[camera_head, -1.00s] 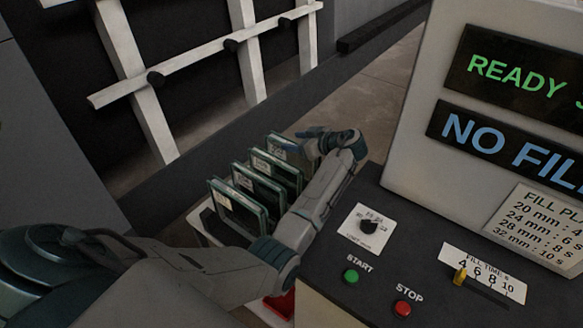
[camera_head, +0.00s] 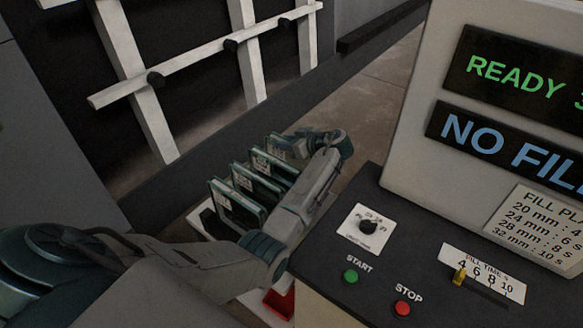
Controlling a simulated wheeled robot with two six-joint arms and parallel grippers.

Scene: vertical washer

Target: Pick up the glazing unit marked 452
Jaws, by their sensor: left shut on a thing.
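Several glazing units with dark glass, teal edges and small white labels stand upright in a row in a white rack (camera_head: 206,222), left of the control console. The nearest unit (camera_head: 238,207), the ones behind it (camera_head: 258,184) and (camera_head: 274,165), and the farthest unit (camera_head: 279,146) show. The label numbers are too small to read, so I cannot tell which is 452. My left gripper (camera_head: 297,142) is at the top of the farthest unit and shut on it. My wrist and forearm hide the right sides of the units. My right gripper is out of view.
A white frame (camera_head: 140,85) stands behind.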

